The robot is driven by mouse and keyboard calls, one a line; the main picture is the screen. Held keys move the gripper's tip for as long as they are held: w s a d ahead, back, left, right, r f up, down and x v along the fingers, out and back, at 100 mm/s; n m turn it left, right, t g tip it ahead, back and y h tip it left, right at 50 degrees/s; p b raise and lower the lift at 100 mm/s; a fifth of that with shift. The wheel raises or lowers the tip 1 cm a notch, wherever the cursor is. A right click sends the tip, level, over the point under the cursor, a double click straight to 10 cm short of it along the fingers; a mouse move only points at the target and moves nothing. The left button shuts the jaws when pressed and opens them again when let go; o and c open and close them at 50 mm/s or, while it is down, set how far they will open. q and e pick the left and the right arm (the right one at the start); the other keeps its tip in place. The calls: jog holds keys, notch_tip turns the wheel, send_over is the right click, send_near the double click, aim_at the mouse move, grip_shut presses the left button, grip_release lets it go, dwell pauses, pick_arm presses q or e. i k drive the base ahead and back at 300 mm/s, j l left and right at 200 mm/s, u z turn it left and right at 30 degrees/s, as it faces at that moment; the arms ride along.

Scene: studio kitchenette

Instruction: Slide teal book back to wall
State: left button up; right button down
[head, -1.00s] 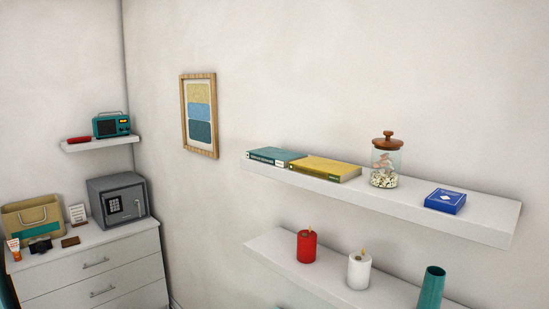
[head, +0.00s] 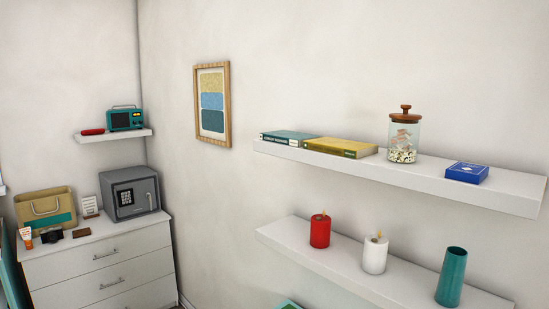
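The teal book (head: 288,138) lies flat at the left end of the upper white wall shelf (head: 440,189). Its spine faces outward, close to the shelf's front edge. A yellow book (head: 341,147) lies flat just to its right. How far the teal book is from the wall is hard to tell at this angle. Neither of my grippers shows in the head view.
Right of the books, the upper shelf holds a glass jar (head: 404,137) and a blue box (head: 467,172). The lower shelf (head: 335,262) holds a red candle (head: 320,231), a white candle (head: 375,254) and a teal vase (head: 451,277). A dresser (head: 102,267) stands at the left.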

aim_at(296, 139)
jog(key=i+j+z, duration=0.2)
jog(key=z, duration=0.2)
jog(key=i+j+z, duration=0.15)
jog(key=z, duration=0.25)
jog(key=i+j+z, duration=0.1)
jog(key=j+z, duration=0.3)
jog(key=l, duration=0.05)
